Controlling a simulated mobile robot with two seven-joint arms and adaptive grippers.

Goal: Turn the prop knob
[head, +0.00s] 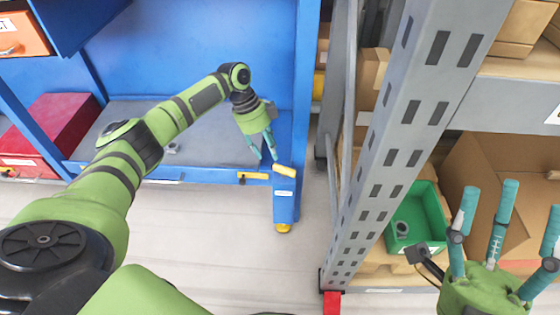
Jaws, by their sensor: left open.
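A yellow knob-like handle (291,172) sits at the top of a small blue labelled block (284,200) on the blue workbench's right front leg. I cannot tell for certain that it is the prop knob. My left gripper (264,153) points down beside the blue upright, just above and left of the yellow handle. Its teal fingers are open with a narrow gap, and nothing shows between them. Whether a finger touches the handle is unclear. My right gripper (510,215) is at the lower right, its teal fingers pointing up, spread and empty.
A yellow and black latch (254,176) lies along the bench's front edge. A red case (52,130) is at the left. A grey perforated rack post (390,150) stands between my grippers. A green bin (416,222) and cardboard boxes fill the right shelves. Floor before the bench is clear.

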